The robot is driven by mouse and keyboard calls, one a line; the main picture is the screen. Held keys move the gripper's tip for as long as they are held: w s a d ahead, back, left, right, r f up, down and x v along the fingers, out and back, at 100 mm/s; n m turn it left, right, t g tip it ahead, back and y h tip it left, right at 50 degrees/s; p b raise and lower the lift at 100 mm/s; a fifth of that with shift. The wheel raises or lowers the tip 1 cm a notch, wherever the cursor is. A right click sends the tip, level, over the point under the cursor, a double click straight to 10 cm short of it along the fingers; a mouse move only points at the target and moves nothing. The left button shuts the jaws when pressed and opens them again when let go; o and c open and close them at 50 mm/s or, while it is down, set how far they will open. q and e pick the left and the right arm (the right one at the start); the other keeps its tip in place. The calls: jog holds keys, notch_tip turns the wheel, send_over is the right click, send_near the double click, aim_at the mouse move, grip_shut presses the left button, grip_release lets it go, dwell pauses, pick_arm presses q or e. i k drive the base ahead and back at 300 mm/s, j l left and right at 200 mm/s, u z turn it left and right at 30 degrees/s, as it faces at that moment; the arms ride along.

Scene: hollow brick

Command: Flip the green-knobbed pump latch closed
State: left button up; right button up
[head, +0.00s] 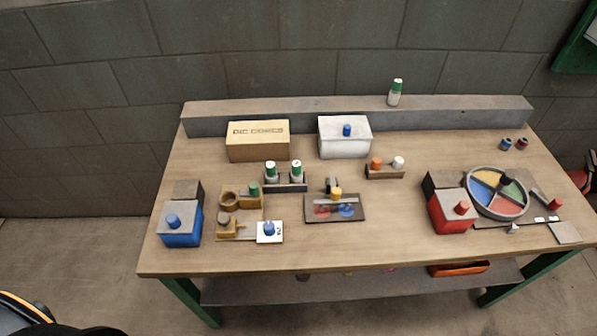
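A small green knob (254,188) stands upright at the back right of a tan wooden fixture (240,213) on the left half of the table. The fixture also has a ring (229,198) at its back left and a small block with a dark knob (225,219) at its front left. The latch under the green knob is too small to make out, and I cannot tell its position. Neither of my grippers is in view.
A blue box (181,225) stands left of the fixture, and a white card with a blue knob (269,231) lies at its front right. Green-capped bottles (297,171) stand behind it. A red box (452,211) and a coloured wheel (497,193) are far right. The table's front middle is clear.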

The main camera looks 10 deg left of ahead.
aim_at(254, 189)
jog(key=u, duration=0.95)
